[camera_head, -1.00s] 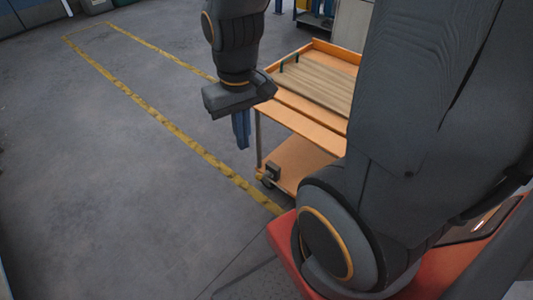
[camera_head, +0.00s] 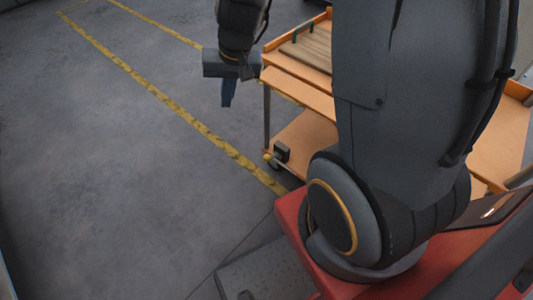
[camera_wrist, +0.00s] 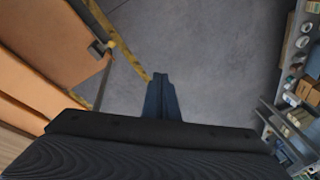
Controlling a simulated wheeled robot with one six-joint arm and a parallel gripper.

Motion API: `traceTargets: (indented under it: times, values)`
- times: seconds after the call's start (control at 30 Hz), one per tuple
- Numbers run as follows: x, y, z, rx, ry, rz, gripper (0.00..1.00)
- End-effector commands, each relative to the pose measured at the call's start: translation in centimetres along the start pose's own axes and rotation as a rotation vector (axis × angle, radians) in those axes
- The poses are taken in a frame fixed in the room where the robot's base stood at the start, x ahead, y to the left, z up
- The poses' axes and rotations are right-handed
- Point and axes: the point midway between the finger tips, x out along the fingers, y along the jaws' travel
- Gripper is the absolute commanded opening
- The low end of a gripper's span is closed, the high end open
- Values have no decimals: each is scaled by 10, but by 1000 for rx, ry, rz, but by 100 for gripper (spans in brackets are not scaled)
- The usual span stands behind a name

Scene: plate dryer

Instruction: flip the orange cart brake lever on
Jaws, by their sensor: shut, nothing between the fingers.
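The orange cart (camera_head: 305,136) stands right of my gripper in the head view; its shelves fill the upper left of the wrist view (camera_wrist: 58,38). A dark block (camera_head: 281,151) sits at the cart's lower near corner above a wheel, with a small yellow-orange spot (camera_head: 267,157) beside it. The block also shows in the wrist view (camera_wrist: 98,48). I cannot clearly tell the brake lever's shape or position. My gripper (camera_head: 228,95) points down beside the cart, apart from that corner. Its blue fingers (camera_wrist: 162,98) are shut and empty.
A wooden slatted board (camera_head: 308,50) lies on the cart's top. Yellow floor tape (camera_head: 180,115) runs toward the cart's corner. Open grey floor (camera_head: 90,170) lies to the left. Shelves with boxes and jars (camera_wrist: 296,95) stand at the right of the wrist view.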

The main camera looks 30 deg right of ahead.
Motion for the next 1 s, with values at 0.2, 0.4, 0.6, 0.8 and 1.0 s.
traceTargets:
  times: [0.2, 0.4, 0.6, 0.8, 1.0]
  values:
    - [137, 51, -84, 284, 163, 80, 0]
    - [238, 130, -106, 521, 224, 277, 0]
    - [294, 183, -89, 669, 202, 437, 0]
    - [307, 198, -80, 715, 186, 491, 0]
    - [306, 198, -80, 716, 186, 490, 0]
